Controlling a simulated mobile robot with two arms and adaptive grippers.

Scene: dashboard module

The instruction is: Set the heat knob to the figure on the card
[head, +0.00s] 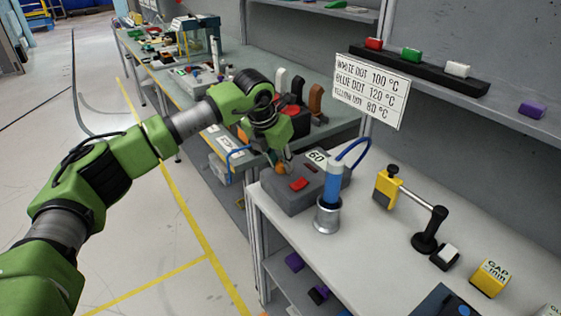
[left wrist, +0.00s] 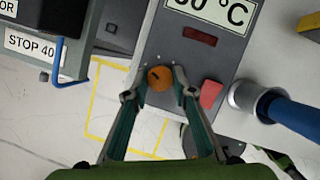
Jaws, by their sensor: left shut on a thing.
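The heat knob (left wrist: 160,79) is a small orange dial with a dark mark, on the grey dashboard module (head: 318,194). My left gripper (head: 281,163) is at the module's left side; in the left wrist view (left wrist: 159,84) its fingertips are shut on the knob from both sides. The module's plate reads 60 in the head view (head: 317,157); its first digit is cut off in the wrist view. The white card (head: 371,91) reads white dot 100 °C, blue dot 120 °C, yellow dot 80 °C. I see no coloured dot on the module.
A red button (left wrist: 210,94) is close right of the knob. A blue-handled tool stands in a metal cup (head: 327,216) beside the module. A yellow and black stand (head: 388,187) and a yellow gap block (head: 490,278) are farther right. A shelf (head: 456,98) hangs above.

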